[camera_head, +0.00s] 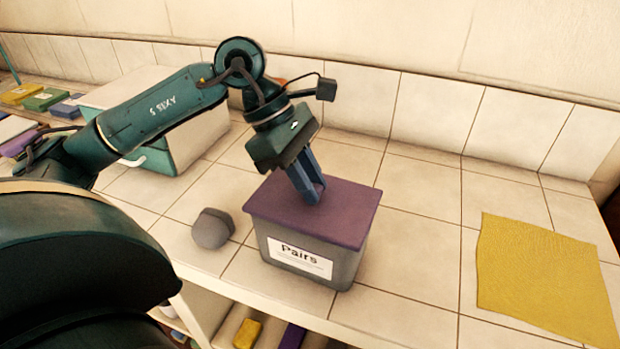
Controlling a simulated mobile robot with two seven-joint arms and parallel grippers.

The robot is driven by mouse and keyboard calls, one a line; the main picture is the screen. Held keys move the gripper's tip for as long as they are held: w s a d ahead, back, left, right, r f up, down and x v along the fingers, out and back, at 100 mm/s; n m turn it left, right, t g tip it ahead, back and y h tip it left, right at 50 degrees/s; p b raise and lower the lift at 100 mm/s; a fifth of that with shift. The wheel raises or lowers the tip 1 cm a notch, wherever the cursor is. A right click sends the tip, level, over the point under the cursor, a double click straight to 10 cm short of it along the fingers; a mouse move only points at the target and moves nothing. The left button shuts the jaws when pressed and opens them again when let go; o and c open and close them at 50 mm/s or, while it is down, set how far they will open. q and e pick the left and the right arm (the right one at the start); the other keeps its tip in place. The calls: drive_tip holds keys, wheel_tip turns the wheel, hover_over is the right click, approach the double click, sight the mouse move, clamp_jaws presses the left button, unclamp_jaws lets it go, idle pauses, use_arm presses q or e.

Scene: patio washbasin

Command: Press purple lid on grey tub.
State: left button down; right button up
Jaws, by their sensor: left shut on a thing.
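The grey tub (345,268) stands upright on the tiled counter in the middle of the view, with a white "Pairs" label on its front. The purple lid (345,215) lies across the top of the tub and covers its opening. I cannot tell whether it is pressed down all the way round. My left gripper (313,194) comes down from above, its blue fingers shut at the middle of the lid. The fingers hide the part they grip. My right gripper is not in view.
A dark grey rounded object (212,228) sits just left of the tub. A white and teal box (190,140) stands behind my left arm. A yellow cloth (545,275) lies at the right. The tiles between tub and cloth are clear. Below the counter's front edge is a shelf.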

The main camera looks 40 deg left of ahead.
use_arm(q)
drive_tip(key=c, duration=1.2)
unclamp_jaws()
drive_tip(key=shift+o, duration=0.5)
drive_tip(key=o, duration=0.4)
drive_tip(key=shift+c, duration=0.2)
drive_tip(key=shift+r+p, duration=2.5)
drive_tip(key=shift+r, duration=1.05)
drive_tip(key=shift+c, duration=0.4)
